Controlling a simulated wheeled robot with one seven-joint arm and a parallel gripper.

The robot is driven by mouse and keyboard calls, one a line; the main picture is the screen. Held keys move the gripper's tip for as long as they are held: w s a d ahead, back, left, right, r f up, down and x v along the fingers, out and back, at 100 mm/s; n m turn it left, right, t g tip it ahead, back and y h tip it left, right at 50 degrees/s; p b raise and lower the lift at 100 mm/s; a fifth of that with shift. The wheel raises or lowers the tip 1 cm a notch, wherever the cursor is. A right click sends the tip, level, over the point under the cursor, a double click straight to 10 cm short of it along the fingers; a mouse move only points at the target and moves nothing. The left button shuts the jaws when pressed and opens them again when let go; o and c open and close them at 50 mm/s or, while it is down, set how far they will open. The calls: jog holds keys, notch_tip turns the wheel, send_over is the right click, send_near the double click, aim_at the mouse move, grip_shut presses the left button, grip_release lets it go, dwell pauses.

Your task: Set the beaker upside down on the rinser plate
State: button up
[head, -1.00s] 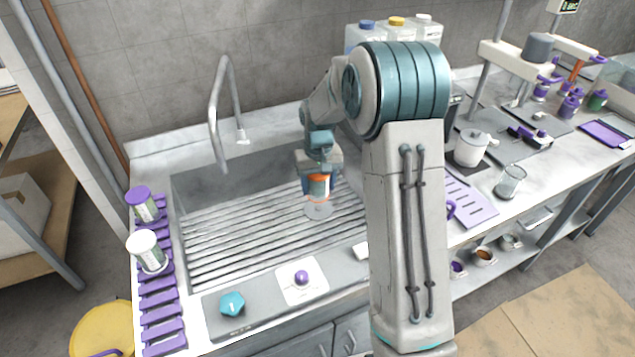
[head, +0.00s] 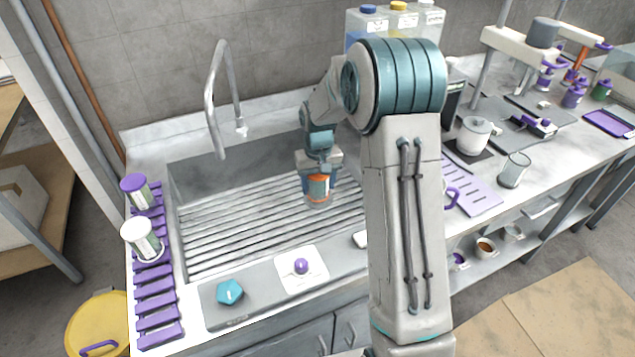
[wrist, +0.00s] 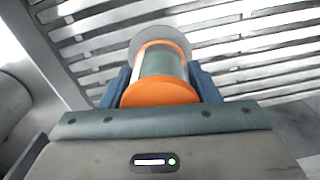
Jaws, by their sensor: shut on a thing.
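My gripper (head: 319,178) is shut on an orange-banded clear vessel, which I take to be the beaker (head: 319,187), over the ribbed sink floor. In the wrist view the beaker (wrist: 163,68) sits between the blue fingers, its flat orange end toward the camera and its wide, clear end away. In the head view the wide end hangs down; whether it touches the ribs I cannot tell. A grey plate (head: 250,307) on the front counter carries a teal pentagonal piece (head: 230,292) and a white square with a purple knob (head: 301,266). Which part is the rinser plate is not clear.
A tall faucet (head: 213,110) stands behind the sink. Another clear glass (head: 514,170) and a white pot (head: 474,135) stand on the right counter.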

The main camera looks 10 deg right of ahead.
jog(key=shift+s+f+b, duration=0.1)
jog(key=shift+f+b, duration=0.35)
jog(key=shift+f, duration=0.05)
dwell(0.6)
jog(key=o, duration=1.1)
notch_tip(320, 180, up, 14)
jog(key=shift+f+b, duration=0.1)
jog(key=shift+b, duration=0.35)
jog(key=s+t, duration=0.3)
jog(key=s, duration=2.4)
jog(key=shift+s+a+r, duration=0.15)
jog(key=shift+s+r, duration=0.25)
